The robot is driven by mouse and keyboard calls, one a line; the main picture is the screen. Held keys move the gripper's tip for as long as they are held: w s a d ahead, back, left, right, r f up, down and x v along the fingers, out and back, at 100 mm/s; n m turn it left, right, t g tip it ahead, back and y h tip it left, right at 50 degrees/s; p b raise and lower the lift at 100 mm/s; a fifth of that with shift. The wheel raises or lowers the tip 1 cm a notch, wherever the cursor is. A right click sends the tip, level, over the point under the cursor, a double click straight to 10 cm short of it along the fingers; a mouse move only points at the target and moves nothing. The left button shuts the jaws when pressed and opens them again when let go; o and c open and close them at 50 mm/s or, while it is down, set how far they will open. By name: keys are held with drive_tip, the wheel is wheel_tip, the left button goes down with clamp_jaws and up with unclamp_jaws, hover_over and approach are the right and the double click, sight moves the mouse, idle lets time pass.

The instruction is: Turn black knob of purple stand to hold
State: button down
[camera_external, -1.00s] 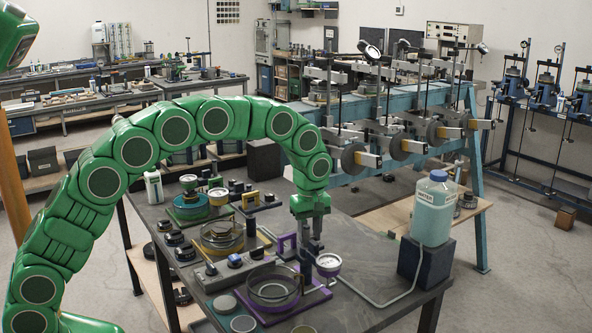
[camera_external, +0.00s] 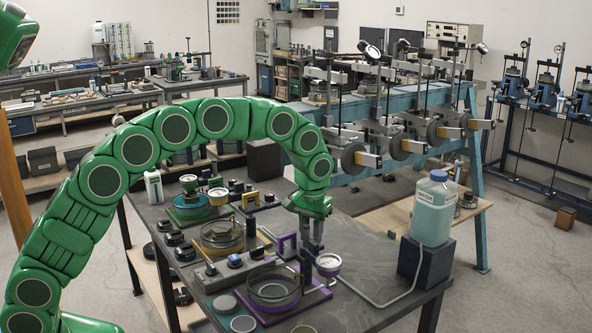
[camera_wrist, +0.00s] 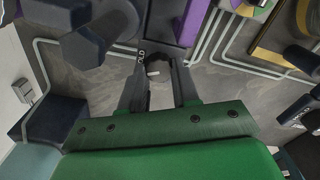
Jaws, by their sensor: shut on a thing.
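The purple stand (camera_external: 318,297) is at the near end of the dark bench, with a clear round dish (camera_external: 273,289) and a white dial gauge (camera_external: 328,263) on it. My gripper (camera_external: 309,263) points down beside the gauge. In the wrist view my gripper (camera_wrist: 159,72) is shut on the black knob (camera_wrist: 158,69), with one finger on each side. Purple parts of the stand (camera_wrist: 194,18) show above. In the external view my fingers hide the knob.
Yellow (camera_external: 222,240) and green (camera_external: 190,212) stands are farther back on the bench. A water bottle (camera_external: 434,210) stands on a dark block at right, with a pale tube running along the bench.

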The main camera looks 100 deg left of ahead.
sight(311, 237)
drive_tip(key=shift+d+m, duration=0.1)
drive_tip(key=shift+m, duration=1.2)
drive_tip(key=c, duration=1.1)
unclamp_jaws()
drive_tip(key=shift+r, duration=0.15)
wheel_tip(311, 237, up, 7)
drive_tip(key=shift+w+f, duration=0.1)
drive_tip(key=shift+r, duration=0.35)
